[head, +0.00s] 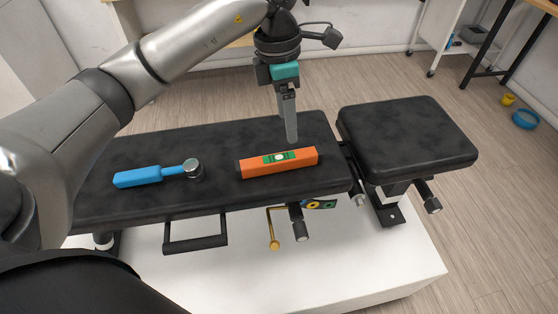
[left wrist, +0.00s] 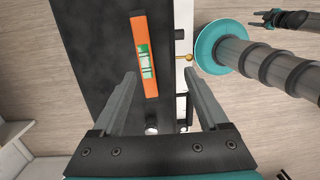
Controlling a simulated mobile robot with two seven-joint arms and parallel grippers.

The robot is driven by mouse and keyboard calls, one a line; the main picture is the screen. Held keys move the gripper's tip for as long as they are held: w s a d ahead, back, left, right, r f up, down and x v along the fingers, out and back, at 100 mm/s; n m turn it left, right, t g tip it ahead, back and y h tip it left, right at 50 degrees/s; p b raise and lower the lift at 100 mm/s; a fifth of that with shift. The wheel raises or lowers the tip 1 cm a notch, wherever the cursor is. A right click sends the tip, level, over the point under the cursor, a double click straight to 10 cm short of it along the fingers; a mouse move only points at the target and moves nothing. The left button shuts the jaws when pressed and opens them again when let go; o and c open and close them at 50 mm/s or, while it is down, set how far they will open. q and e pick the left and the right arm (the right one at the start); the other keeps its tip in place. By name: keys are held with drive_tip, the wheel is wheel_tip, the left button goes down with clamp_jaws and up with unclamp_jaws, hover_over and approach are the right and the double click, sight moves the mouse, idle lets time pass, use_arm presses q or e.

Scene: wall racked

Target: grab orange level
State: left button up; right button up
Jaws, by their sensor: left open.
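The orange level (head: 300,161) lies flat on the black bench pad (head: 225,193), with a green vial window in its middle. My left gripper (head: 291,138) points down just behind and above the level in the head view. In the left wrist view, the orange level (left wrist: 139,32) shows ahead of the fingers, and my left gripper (left wrist: 165,75) is open with nothing between its fingertips. The level lies nearer the left finger in that view. My right gripper (left wrist: 272,18) shows small at the top right of the wrist view, its jaws unclear.
A blue-handled hammer (head: 150,176) lies on the pad left of the level. A separate black seat pad (head: 405,138) stands to the right, across a gap. A black handle (head: 195,244) and a brass rod (head: 273,232) stick out below the front edge.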

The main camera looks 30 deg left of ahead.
use_arm(q)
drive_tip(key=a+y, duration=0.1)
drive_tip(key=a, duration=0.2)
drive_tip(key=b, duration=0.2)
hover_over(273, 159)
wheel_tip(273, 159, down, 9)
drive_tip(key=shift+s+d+f, duration=0.1)
wheel_tip(273, 159, down, 5)
drive_tip(key=shift+f, duration=0.15)
clamp_jaws()
idle(0.5)
